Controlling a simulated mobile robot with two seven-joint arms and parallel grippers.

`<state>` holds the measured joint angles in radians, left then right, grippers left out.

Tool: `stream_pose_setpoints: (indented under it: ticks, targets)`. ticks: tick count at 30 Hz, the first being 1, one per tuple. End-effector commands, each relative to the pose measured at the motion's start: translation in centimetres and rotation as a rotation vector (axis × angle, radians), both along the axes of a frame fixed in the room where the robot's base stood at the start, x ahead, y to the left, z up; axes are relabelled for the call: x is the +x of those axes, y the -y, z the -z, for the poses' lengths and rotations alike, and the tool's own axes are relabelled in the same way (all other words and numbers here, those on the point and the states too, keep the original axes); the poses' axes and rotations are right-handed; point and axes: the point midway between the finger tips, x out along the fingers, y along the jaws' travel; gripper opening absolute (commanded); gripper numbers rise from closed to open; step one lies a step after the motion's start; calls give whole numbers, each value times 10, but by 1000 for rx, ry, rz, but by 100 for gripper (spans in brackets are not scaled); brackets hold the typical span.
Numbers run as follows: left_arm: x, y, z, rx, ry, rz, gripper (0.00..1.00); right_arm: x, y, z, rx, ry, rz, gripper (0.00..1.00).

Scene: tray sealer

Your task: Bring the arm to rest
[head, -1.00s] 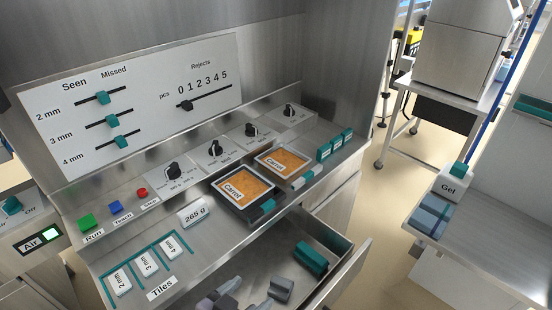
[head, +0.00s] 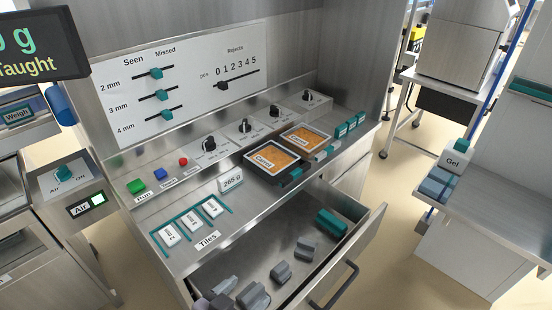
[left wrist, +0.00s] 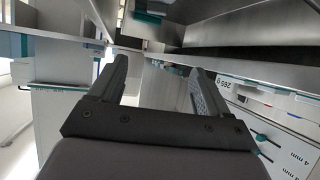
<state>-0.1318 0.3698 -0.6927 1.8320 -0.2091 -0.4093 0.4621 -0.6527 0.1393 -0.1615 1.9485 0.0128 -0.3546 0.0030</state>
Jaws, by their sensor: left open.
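My left gripper (left wrist: 160,72) shows in the left wrist view with its two dark fingers apart and nothing between them. My right gripper is in neither view.
The open drawer holds a teal block (head: 331,222) and several grey pieces (head: 281,273). Above it, two Carrot trays (head: 262,172) sit on the steel worktop beside knobs and buttons. A screen (head: 45,45) juts in at upper left.

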Motion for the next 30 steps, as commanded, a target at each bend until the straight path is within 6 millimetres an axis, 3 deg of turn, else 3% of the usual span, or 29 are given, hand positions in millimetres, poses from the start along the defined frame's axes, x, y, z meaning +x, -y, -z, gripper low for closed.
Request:
stream_pose_setpoints:
  ticks: [5, 15, 20, 30]
  targets:
    - [-20, -31, 11, -21, -57, -110, 77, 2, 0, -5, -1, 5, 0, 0]
    - [-75, -120, 41, 53, -154, -319, 77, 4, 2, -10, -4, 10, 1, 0]
    - [-85, -135, 45, 76, -168, -348, 77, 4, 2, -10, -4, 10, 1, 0]
    - [-85, -136, 45, 78, -168, -347, 77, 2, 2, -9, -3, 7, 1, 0]
